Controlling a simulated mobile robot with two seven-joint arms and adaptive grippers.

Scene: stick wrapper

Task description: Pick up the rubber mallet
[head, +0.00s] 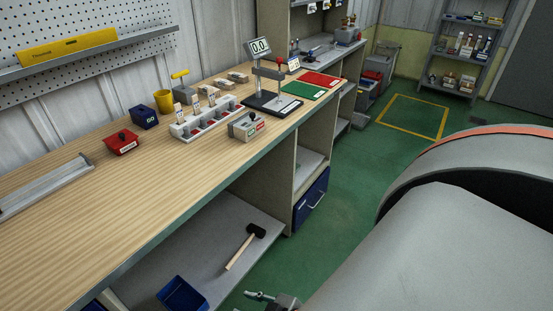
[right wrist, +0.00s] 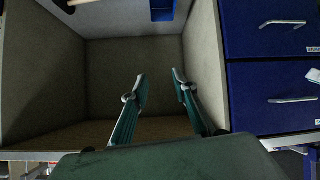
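The rubber mallet has a black head (head: 257,230) and a pale wooden handle (head: 239,252). It lies on the grey lower shelf (head: 205,240) under the workbench, in the head view. In the right wrist view only part of the mallet (right wrist: 68,5) shows, cut off at the top left edge. My right gripper (right wrist: 158,74) is open and empty, in front of the shelf opening and apart from the mallet. Its tip also shows at the bottom of the head view (head: 258,297), below the mallet. My left gripper is not in view.
A blue bin (head: 182,294) sits on the same shelf, left of the mallet; it also shows in the right wrist view (right wrist: 162,10). Side panels bound the opening, and the bench top (head: 150,190) overhangs it. Blue drawers (right wrist: 270,60) stand beside it. The green floor (head: 340,170) is clear.

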